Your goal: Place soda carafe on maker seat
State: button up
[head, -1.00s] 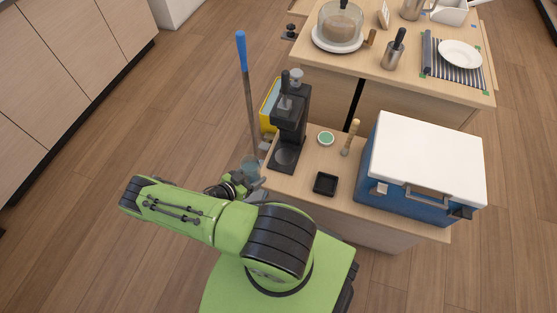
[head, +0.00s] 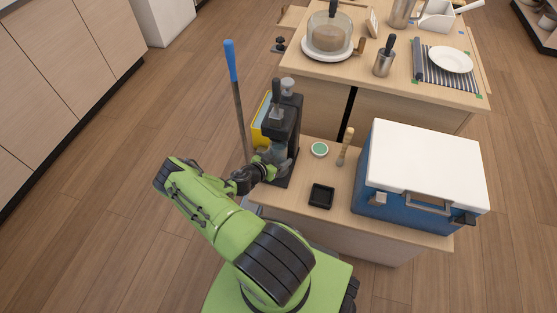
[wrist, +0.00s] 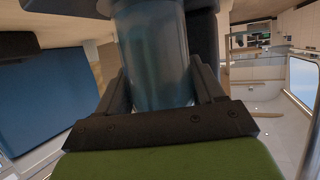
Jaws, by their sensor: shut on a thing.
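The soda carafe (wrist: 155,55) is a translucent bluish-grey cylinder, seen close up between my gripper's fingers in the wrist view. My gripper (wrist: 162,90) is shut on it. In the head view my gripper (head: 268,171) is at the left side of the dark soda maker (head: 283,125), low on its front near the seat. The carafe is mostly hidden there by the gripper and the maker. The maker stands upright at the left end of the near counter. The seat is hidden, so I cannot tell whether the carafe touches it.
A small black tray (head: 321,196), a green-topped round item (head: 319,149) and a wooden-handled brush (head: 346,147) are right of the maker. A blue cooler with a white lid (head: 425,160) fills the counter's right. A blue-handled pole (head: 235,90) stands at left.

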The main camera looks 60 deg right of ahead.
jog(key=shift+r, duration=0.15)
jog(key=shift+f, duration=0.2)
jog(key=o, duration=1.4)
jog(key=shift+r, duration=0.2)
jog(key=p+v, duration=0.3)
jog(key=v, duration=0.9)
